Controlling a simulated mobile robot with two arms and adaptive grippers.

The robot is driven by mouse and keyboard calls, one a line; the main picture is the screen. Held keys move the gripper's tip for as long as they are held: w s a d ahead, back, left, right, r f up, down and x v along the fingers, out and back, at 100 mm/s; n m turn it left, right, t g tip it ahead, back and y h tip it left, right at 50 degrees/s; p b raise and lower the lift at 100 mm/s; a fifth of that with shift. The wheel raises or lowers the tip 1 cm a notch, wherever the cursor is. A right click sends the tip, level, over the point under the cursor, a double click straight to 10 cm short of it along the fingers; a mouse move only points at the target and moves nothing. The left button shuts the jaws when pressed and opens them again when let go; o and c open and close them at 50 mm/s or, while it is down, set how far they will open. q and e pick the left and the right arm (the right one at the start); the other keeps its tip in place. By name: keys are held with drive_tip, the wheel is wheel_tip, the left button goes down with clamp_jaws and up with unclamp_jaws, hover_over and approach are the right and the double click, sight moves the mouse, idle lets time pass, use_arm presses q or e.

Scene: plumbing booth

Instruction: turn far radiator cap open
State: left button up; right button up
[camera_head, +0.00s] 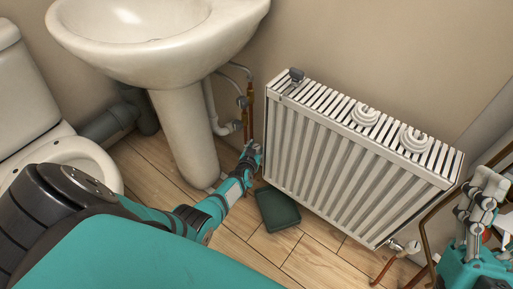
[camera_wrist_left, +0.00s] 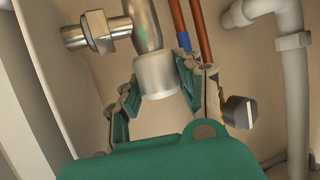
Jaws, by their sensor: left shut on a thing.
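The far radiator cap (camera_wrist_left: 157,76) is a short whitish cylinder under a metal valve body in the left wrist view. My left gripper (camera_wrist_left: 160,84) has its fingers on both sides of it and is shut on it. In the head view my left gripper (camera_head: 251,156) is low beside the near-left end of the white radiator (camera_head: 345,165), under the pipes by the sink. The cap is hidden there behind the gripper. I cannot tell how far the cap is turned.
Copper pipes (camera_wrist_left: 200,25) run close beside the fingers, and a dark knob (camera_wrist_left: 240,112) is to their right. The sink pedestal (camera_head: 188,135) stands left of the gripper. A dark green tray (camera_head: 277,209) lies on the floor. Two white rings (camera_head: 413,139) rest on the radiator.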

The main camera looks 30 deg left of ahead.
sight(257, 146)
use_arm(q)
drive_tip(key=shift+d, duration=0.1)
drive_tip(key=o, duration=1.2)
drive_tip(key=shift+w+d+r, duration=0.1)
drive_tip(key=shift+r, duration=0.7)
wheel_tip(257, 146, up, 8)
drive_tip(key=shift+r, duration=0.2)
